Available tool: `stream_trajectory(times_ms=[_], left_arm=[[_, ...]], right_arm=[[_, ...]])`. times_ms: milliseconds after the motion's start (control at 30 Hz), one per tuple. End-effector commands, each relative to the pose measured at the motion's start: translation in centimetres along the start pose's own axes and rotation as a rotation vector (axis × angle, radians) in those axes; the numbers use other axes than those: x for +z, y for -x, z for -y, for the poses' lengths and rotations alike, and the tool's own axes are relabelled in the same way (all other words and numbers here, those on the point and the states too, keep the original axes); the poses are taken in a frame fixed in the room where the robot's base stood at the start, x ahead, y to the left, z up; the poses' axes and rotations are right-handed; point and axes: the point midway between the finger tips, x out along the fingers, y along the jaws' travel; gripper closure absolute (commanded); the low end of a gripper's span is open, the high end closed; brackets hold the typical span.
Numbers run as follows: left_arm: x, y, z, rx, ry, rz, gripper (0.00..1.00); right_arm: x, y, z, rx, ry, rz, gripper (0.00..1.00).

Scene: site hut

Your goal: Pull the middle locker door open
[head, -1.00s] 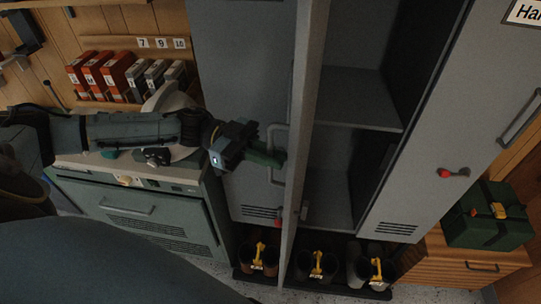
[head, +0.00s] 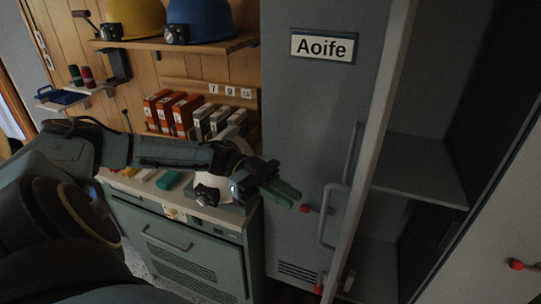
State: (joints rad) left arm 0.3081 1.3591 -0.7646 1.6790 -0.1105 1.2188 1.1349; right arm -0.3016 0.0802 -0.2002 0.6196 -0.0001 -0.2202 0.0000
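The middle locker door (head: 374,150) stands swung open, seen almost edge-on. Its bar handle (head: 325,222) is on the face turned left, with a red latch knob (head: 318,289) low down. The open locker's grey shelf (head: 415,165) shows to the right of the door. My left gripper (head: 295,198) has green fingers that look slightly parted and empty. It is left of the handle, apart from it, in front of the closed left locker (head: 300,120). My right gripper is out of view.
The left locker bears an "Aoife" nameplate (head: 323,46) and a red knob (head: 305,208). A grey cabinet (head: 180,250) stands below my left arm, with small items on top. Binders (head: 180,112) and helmets (head: 200,18) sit on shelves behind.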

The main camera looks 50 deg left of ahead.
Motion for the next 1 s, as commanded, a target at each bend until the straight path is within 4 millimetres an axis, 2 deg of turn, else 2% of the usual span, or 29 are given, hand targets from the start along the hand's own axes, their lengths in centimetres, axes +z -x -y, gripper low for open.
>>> stream_trajectory(times_ms=[100, 300, 1000], left_arm=[[0.2, 2.3, 0.0, -0.003, -0.001, 0.003, 0.84], [0.1, 4.2, 0.0, -0.001, -0.001, 0.0, 0.84], [0.0, 4.5, 0.0, 0.0, 0.0, -0.001, 0.84]], right_arm=[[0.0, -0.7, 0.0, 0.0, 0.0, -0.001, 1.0], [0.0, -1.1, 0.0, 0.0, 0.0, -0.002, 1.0], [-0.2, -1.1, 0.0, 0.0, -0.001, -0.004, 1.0]])
